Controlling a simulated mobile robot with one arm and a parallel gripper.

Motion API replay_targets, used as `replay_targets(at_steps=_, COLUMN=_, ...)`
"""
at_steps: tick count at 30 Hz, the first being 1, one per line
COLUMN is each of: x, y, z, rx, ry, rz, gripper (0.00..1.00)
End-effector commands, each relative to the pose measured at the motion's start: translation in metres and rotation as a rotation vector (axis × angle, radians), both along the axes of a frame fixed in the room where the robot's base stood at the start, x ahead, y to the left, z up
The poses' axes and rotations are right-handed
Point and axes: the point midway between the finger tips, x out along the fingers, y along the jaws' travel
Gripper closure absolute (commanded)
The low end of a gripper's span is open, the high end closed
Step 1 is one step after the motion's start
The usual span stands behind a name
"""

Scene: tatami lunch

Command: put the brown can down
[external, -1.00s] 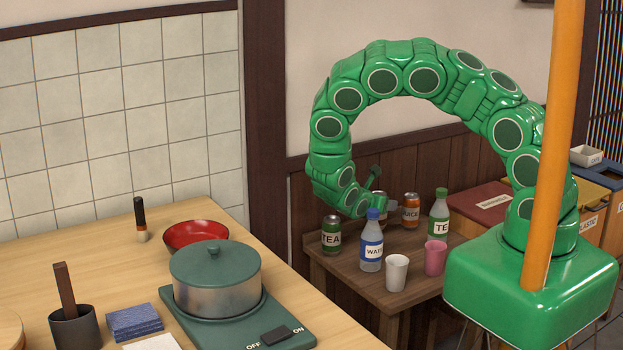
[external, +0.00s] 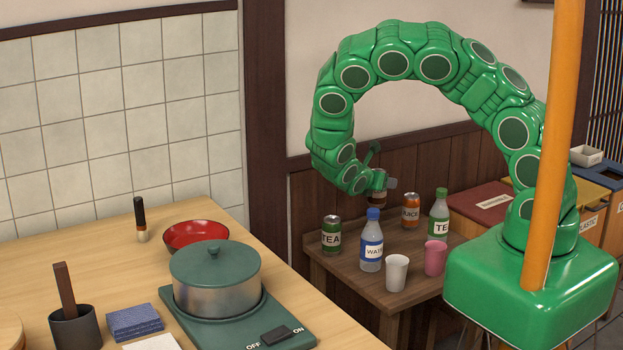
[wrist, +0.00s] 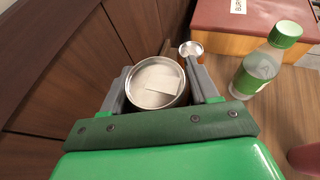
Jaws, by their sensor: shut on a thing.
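My gripper (external: 380,184) is shut on the brown can (external: 378,198), which is mostly hidden behind it in the external view. The can is above the low wooden table (external: 400,293), toward its back. In the wrist view my gripper (wrist: 158,88) has a grey finger on each side of the can, and the can's silver top (wrist: 155,85) faces the camera. The can's side is hardly visible there.
On the low table stand a green tea can (external: 331,235), a water bottle (external: 371,245), an orange juice can (external: 410,211), a green-capped tea bottle (external: 438,216), a white cup (external: 397,272) and a pink cup (external: 435,258). Bare wood shows between them. A wooden wall (wrist: 75,45) is close by.

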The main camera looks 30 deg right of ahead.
Motion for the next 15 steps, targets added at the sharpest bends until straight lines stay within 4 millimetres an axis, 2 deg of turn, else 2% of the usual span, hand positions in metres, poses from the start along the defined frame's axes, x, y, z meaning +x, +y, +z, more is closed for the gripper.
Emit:
replay_targets(at_steps=5, x=0.007, y=0.039, z=0.016, rx=0.005, ry=-0.004, rz=0.024, gripper=0.74)
replay_targets(at_steps=9, x=0.015, y=0.092, z=0.039, rx=0.007, ry=-0.007, rz=0.071, gripper=0.74)
replay_targets(at_steps=15, x=0.024, y=0.157, z=0.079, rx=0.002, ry=-0.005, rz=0.184, gripper=0.74)
